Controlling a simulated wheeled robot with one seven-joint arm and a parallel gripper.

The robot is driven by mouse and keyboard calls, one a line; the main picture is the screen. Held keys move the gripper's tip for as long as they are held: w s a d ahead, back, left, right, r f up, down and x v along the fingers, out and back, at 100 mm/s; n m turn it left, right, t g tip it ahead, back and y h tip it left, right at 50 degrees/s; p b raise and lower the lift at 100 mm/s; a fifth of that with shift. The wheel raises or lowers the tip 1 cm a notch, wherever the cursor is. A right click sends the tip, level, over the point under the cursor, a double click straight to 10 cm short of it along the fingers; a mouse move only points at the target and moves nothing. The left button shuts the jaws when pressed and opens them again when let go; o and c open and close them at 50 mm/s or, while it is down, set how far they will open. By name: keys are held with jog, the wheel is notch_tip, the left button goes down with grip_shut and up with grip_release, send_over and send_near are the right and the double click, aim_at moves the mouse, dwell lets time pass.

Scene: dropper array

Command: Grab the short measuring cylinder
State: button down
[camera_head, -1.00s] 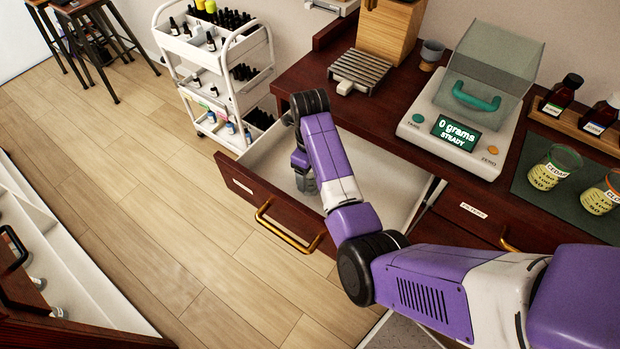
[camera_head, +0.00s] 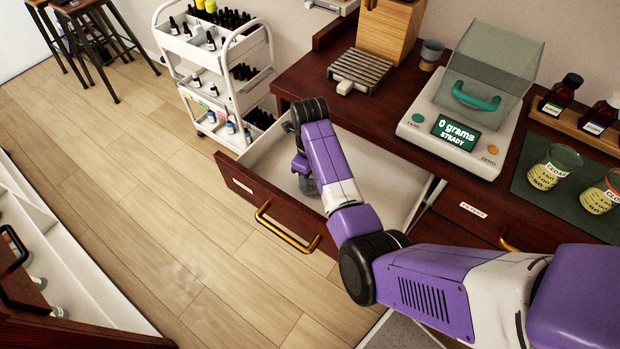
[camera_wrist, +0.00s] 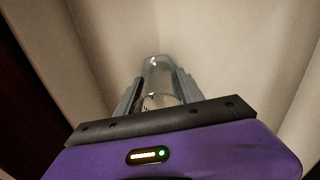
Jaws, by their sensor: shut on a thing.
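The short measuring cylinder (camera_wrist: 158,80) is a clear glass vessel with dark markings near its lower part in the wrist view. My gripper (camera_wrist: 157,92) is shut on it, with one grey finger on each side. In the head view my gripper (camera_head: 305,180) points down into the open drawer (camera_head: 385,168), near its left end. A bit of the cylinder shows there below the fingers, and my arm hides the rest. I cannot tell whether the cylinder touches the drawer floor.
The drawer's pale walls rise close around my gripper. Its wooden front has a brass handle (camera_head: 285,232). On the counter are a scale (camera_head: 455,130) reading 0 grams, a slatted metal tray (camera_head: 360,70) and beakers (camera_head: 553,168). A white cart (camera_head: 215,75) stands behind.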

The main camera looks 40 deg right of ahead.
notch_tip(320, 180, up, 20)
jog(key=p, duration=0.7)
